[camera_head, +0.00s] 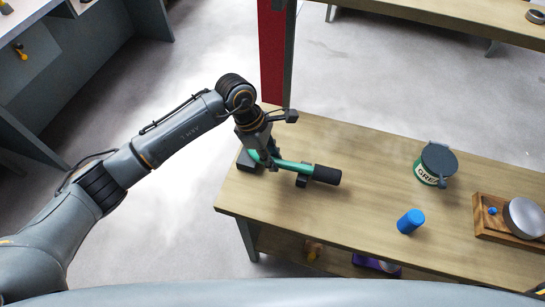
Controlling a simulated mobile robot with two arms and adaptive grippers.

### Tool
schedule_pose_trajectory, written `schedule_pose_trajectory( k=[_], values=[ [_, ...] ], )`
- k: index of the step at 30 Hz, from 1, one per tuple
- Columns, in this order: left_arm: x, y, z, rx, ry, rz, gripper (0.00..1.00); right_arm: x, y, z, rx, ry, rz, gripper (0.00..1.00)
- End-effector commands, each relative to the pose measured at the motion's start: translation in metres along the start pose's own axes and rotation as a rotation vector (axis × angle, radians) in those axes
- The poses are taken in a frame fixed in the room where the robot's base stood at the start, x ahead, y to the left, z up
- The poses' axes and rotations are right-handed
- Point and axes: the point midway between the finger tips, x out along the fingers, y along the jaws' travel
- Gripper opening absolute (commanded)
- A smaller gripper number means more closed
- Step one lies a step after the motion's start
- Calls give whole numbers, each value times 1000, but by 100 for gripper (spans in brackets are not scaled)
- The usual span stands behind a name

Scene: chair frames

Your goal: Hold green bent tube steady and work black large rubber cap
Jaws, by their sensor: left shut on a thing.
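The green bent tube (293,165) lies over the near-left part of the wooden table, resting at or near small dark supports (302,181). The black large rubber cap (327,174) sits at the tube's right end, covering that end. My left gripper (268,160) points down at the tube's left part and is shut on it, well to the left of the cap. The gripper and wrist hide some of the tube's left end. My right gripper does not show.
On the table (375,155) stand a blue cylinder (411,221), a green can with a dark lid (437,164), and a wooden tray (485,229) holding a round metal thing (525,217). A red post (271,60) rises behind the table. Bare tabletop lies between cap and can.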

Motion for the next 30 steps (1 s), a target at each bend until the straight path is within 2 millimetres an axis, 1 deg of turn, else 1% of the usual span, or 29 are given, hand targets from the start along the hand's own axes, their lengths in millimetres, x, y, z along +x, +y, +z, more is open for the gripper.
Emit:
schedule_pose_trajectory(
  k=[11, 21, 30],
  values=[
    [-1, 0, 0, 1, -1, 1, 0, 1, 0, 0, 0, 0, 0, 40],
    [-2, 0, 0, 2, 0, 1, 0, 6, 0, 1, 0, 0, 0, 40],
    [-2, 0, 1, 1, 0, 0, 0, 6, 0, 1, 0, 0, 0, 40]
  ],
)
